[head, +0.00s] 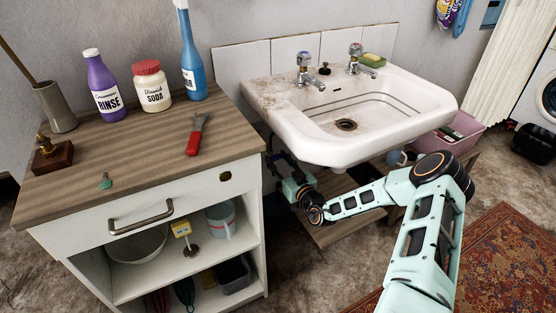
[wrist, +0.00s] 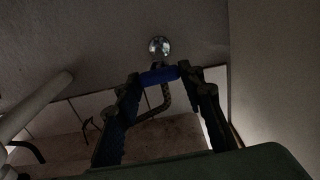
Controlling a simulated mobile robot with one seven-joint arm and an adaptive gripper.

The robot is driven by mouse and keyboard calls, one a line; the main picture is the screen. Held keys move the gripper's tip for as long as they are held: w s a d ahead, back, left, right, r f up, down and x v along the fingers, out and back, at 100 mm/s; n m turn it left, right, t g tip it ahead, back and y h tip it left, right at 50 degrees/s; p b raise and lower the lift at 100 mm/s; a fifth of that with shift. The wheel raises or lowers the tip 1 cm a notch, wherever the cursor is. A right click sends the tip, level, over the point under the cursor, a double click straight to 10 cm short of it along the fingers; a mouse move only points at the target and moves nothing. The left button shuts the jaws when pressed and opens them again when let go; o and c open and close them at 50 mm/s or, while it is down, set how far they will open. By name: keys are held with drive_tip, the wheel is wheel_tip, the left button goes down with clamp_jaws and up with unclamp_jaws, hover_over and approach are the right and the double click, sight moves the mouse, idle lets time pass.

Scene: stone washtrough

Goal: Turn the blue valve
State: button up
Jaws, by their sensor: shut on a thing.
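The blue valve handle (wrist: 160,75) shows in the dark wrist view, upper middle, in front of a round shiny metal fitting (wrist: 159,46) on the wall. My gripper (wrist: 160,78) has its two dark fingers on either side of the blue handle, with the tips touching its ends, shut on it. A bent, braided-looking hose (wrist: 165,98) shows below the handle, between the fingers. In the head view my arm reaches in under the sink's left front, and the valve is hidden there.
The white sink (head: 330,140) overhangs my arm. The white cabinet (head: 245,185) stands close on the left, with bottles and a red-handled tool (head: 195,138) on top. In the wrist view a pale pipe (wrist: 38,103) runs at left and a pale panel (wrist: 265,70) at right. A pink tub (head: 455,138) is right.

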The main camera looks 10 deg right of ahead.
drive_tip(key=shift+r, duration=0.1)
drive_tip(key=n+p, duration=0.6)
drive_tip(key=n, duration=0.2)
drive_tip(key=shift+a+n+p, duration=0.1)
drive_tip(key=shift+n+p, duration=0.2)
drive_tip(key=shift+p, duration=0.05)
drive_tip(key=n+p, duration=0.2)
drive_tip(key=n, duration=0.2)
drive_tip(key=shift+n, duration=0.3)
drive_tip(key=n, duration=0.2)
drive_tip(key=n+p, duration=0.1)
drive_tip(key=n, duration=0.1)
drive_tip(key=shift+f, duration=0.3)
drive_tip(key=shift+n+p, duration=0.3)
drive_tip(key=o, duration=1.2)
drive_tip(key=shift+c, duration=0.2)
